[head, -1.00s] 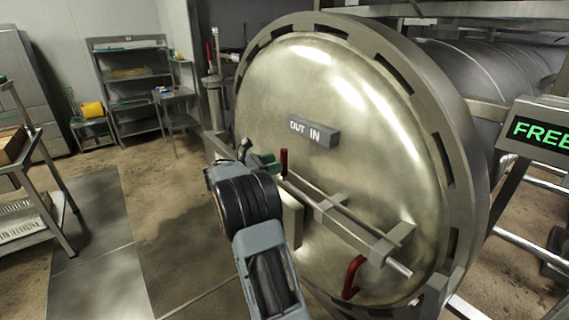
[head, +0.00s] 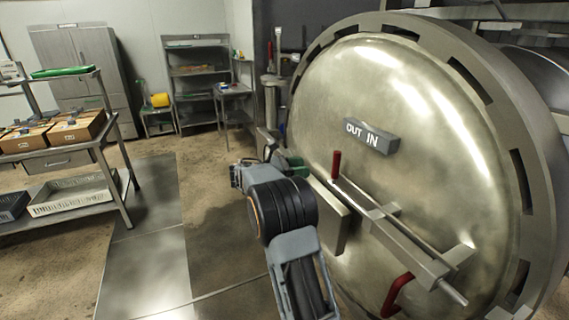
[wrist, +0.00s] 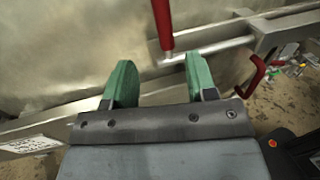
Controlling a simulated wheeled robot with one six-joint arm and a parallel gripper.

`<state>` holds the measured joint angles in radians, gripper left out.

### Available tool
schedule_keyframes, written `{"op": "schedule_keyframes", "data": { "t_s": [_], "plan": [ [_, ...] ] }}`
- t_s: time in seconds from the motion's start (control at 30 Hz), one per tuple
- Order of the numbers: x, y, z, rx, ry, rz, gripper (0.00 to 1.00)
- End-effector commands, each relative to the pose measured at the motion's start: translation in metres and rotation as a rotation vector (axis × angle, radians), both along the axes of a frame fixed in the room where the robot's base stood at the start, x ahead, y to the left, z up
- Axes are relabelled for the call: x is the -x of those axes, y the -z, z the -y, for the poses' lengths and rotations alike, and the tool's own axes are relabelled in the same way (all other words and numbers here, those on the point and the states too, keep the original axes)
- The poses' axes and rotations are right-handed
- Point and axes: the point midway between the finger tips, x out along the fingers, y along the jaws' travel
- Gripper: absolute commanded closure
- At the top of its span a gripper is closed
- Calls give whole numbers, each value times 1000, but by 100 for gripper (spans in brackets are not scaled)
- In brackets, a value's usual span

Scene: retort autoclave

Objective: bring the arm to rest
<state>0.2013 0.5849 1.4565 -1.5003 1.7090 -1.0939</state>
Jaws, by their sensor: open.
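My gripper (wrist: 160,82) shows in the wrist view with its two green fingers apart and nothing between them. In the head view my arm reaches forward from the bottom middle, and the green of the gripper (head: 291,165) shows partly behind the wrist, close to the big round steel door (head: 400,110). A red upright handle (head: 336,164) on the door's latch bar (head: 385,215) stands just right of the gripper. In the wrist view the red handle (wrist: 162,25) is beyond the fingertips, and I cannot tell the gap exactly.
A second red handle (head: 396,296) sits low on the door. An OUT IN block (head: 371,136) juts from its middle. At the left stands a shelf cart (head: 112,150) with boxes and a white basket (head: 80,193). Floor between cart and door is clear.

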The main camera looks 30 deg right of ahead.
Motion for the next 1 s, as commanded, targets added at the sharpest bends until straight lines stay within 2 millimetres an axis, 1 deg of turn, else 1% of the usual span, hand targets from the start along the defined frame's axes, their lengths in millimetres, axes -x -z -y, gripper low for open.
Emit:
{"op": "schedule_keyframes", "data": {
  "t_s": [0.23, 0.3, 0.37, 0.47, 0.5, 0.57, 0.6, 0.67, 0.7, 0.77, 0.8, 0.87, 0.9, 1.0],
  "plan": [
    [0, 0, 0, 0, 0, 0, 48],
    [-1, 1, 1, 10, -6, 35, 48],
    [-4, 6, 1, 0, -22, 101, 48],
    [-1, 47, -1, -101, -21, 227, 48],
    [5, 65, -5, -158, -5, 285, 48],
    [19, 87, -17, -255, 34, 404, 48],
    [29, 99, -29, -319, 69, 492, 48],
    [45, 112, -50, -414, 135, 629, 48],
    [57, 119, -67, -475, 188, 725, 48],
    [75, 126, -95, -566, 282, 875, 48],
    [88, 129, -115, -620, 349, 970, 48],
    [106, 131, -145, -698, 457, 1108, 48],
    [117, 130, -164, -745, 530, 1194, 48],
    [144, 127, -205, -850, 696, 1369, 48]
  ]
}}
